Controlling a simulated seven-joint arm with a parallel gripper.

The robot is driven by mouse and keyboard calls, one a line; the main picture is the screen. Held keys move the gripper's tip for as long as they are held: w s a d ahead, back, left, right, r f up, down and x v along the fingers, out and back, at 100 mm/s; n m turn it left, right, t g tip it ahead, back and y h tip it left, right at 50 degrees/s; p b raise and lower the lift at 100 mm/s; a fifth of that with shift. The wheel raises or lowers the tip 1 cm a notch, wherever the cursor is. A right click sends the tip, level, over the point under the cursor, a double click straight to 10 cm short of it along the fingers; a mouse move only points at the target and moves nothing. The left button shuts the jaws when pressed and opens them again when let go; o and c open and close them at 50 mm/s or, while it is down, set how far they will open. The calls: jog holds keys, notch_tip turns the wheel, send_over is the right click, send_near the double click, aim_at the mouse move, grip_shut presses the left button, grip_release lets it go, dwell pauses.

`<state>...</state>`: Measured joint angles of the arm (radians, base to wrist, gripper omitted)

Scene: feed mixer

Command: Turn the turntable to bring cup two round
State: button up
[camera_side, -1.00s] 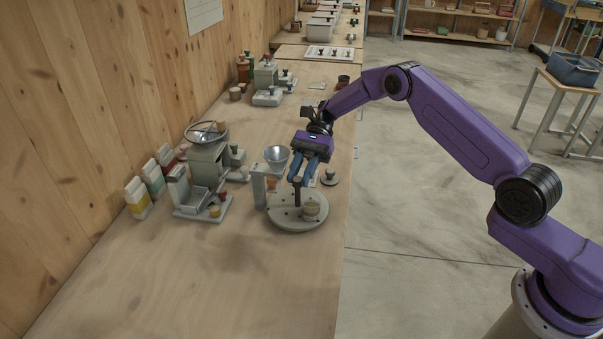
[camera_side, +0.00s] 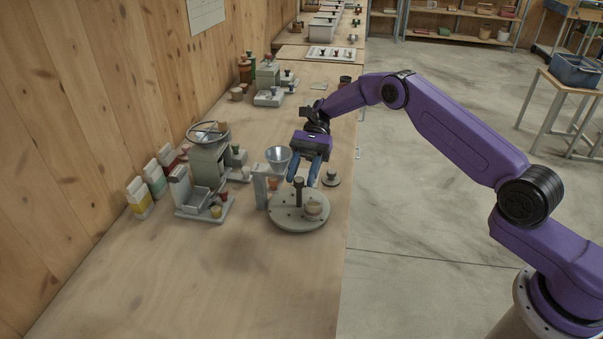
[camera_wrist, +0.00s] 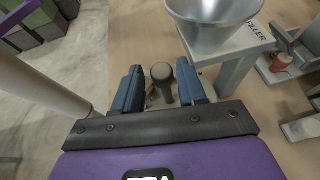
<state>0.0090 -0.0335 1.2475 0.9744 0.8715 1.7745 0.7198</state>
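The round grey turntable (camera_side: 290,224) stands near the right edge of the bench, with a dark upright post (camera_side: 299,193) at its middle. A pale cup (camera_side: 313,208) sits on its right part. A reddish cup (camera_side: 273,184) shows at the back left below the filler funnel; I cannot tell how it is supported. No cup number is readable. My gripper (camera_side: 304,182) is open and empty, pointing down just above the post. In the wrist view, the post's round top (camera_wrist: 162,73) shows between my spread fingers, with gaps on both sides. Most of the turntable is hidden there.
The filler stand with its metal funnel (camera_side: 278,156) stands close beside my gripper on the left. A grey machine with a handwheel (camera_side: 208,135) and several cartons (camera_side: 140,198) stand farther left. A small knobbed disc (camera_side: 330,178) lies right. The front bench is clear.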

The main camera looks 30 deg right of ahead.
jog(key=shift+a, duration=0.1)
dwell(0.4)
jog(key=shift+m+t, duration=0.4)
jog(key=shift+t, duration=0.1)
jog(key=shift+s+d+m+t+y, duration=0.15)
jog(key=shift+m+t+y, duration=0.4)
jog(key=shift+m+t, duration=0.4)
jog(key=shift+s+d+m+t+y, duration=0.1)
jog(key=shift+m+t+y, duration=0.45)
jog(key=shift+m+t, duration=0.35)
jog(key=m+t, duration=0.4)
jog(key=t, duration=0.1)
jog(key=shift+s+m+t, duration=0.25)
jog(key=shift+s+m, duration=0.1)
jog(key=shift+s, duration=0.05)
jog(key=v, duration=1.7)
jog(key=shift+s+d+f+t, duration=0.2)
jog(key=shift+s+f+t, duration=0.05)
jog(key=shift+s+t, duration=0.1)
